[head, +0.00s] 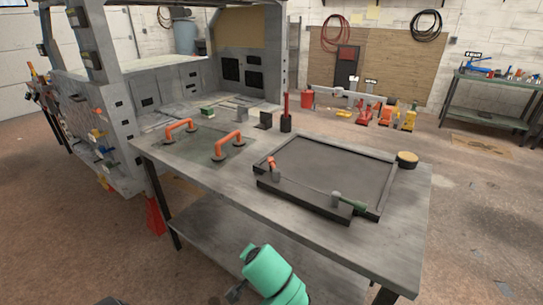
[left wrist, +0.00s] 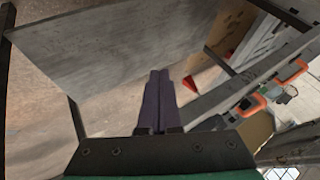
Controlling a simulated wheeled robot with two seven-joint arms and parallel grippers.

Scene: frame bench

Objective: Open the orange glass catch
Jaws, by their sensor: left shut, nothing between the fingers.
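The orange catch (head: 271,163) is a small orange-tipped piece on a grey block at the left corner of the frame (head: 318,206) on the bench. Its exact position, open or closed, is too small to tell. A similar green-handled catch (head: 358,208) sits at the frame's near right corner. My left gripper (left wrist: 160,76) shows two dark fingers pressed together and empty in the left wrist view, in front of the bench and apart from the catch. A teal part of my own arm shows low in the head view. My right gripper is not identifiable.
A glass pane (head: 207,142) with two orange handles, one here (head: 228,146), lies on the bench's left; they also show in the left wrist view (left wrist: 290,74). A round tan-topped pot (head: 407,159) stands by the frame. Tools line the back. The bench's front strip is bare.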

